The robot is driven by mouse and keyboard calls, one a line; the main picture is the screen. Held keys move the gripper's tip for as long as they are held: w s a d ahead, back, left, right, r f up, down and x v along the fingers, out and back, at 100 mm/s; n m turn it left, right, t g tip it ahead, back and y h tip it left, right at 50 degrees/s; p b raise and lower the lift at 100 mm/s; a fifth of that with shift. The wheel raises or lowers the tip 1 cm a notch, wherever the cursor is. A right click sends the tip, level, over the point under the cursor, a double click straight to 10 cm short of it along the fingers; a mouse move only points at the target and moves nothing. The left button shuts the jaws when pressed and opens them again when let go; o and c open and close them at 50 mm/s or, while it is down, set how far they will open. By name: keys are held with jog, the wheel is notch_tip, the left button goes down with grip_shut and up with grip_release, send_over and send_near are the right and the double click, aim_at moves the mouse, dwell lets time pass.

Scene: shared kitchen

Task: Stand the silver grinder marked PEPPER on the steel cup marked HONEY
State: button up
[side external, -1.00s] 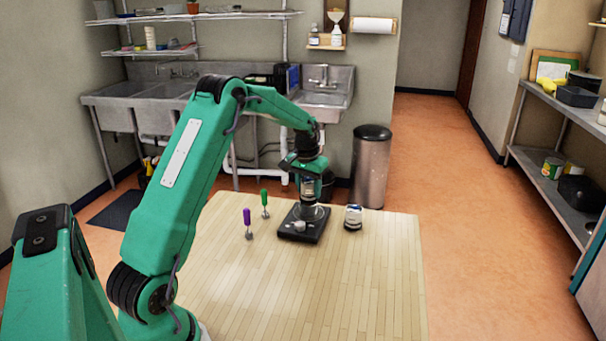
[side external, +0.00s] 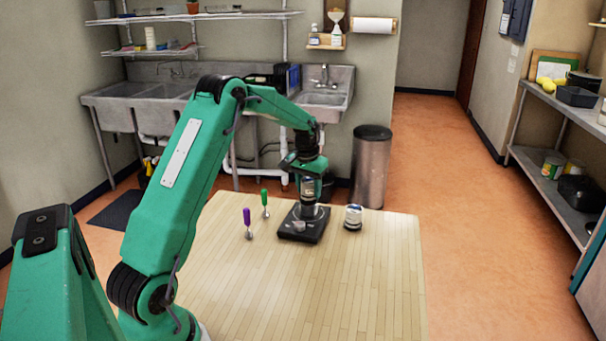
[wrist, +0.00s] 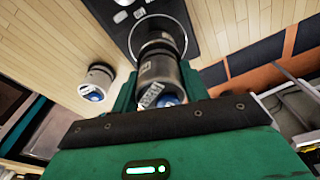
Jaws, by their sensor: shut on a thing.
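My gripper (wrist: 160,92) is shut on a silver-grey cylinder (wrist: 158,72) with a blue spot on its top end and a white label, likely the grinder; its lettering is too small to read. In the side view my gripper (side external: 308,182) holds the cylinder upright over the round pan of a black scale; I cannot tell whether it touches the pan. A second short silver piece (side external: 353,217) with a pale label stands apart on the table, right of the scale. It also shows in the wrist view (wrist: 97,83), blue-topped; it may be the HONEY cup, but its marking is unreadable.
The black scale (side external: 293,233) stands near the far edge of the wooden table (side external: 330,285). A purple-handled tool (side external: 247,217) and a green-handled tool (side external: 265,198) stand to its left. The table's front and right are clear. A steel bin (side external: 371,165) is beyond the table.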

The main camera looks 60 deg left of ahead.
aim_at(307, 183)
jog(key=shift+f, duration=0.5)
dwell(0.4)
jog(key=o, duration=0.9)
jog(key=shift+f, duration=0.1)
jog(key=shift+s+d+r, duration=0.1)
jog(key=shift+s+r, duration=0.1)
jog(key=shift+r, duration=1.65)
jog(key=shift+s+d+r, duration=0.1)
jog(key=shift+s+r, duration=0.1)
jog(key=shift+r, duration=1.6)
jog(key=shift+s+d+r, duration=0.1)
jog(key=shift+s+r, duration=0.1)
jog(key=shift+r, duration=1.65)
jog(key=shift+d, duration=0.1)
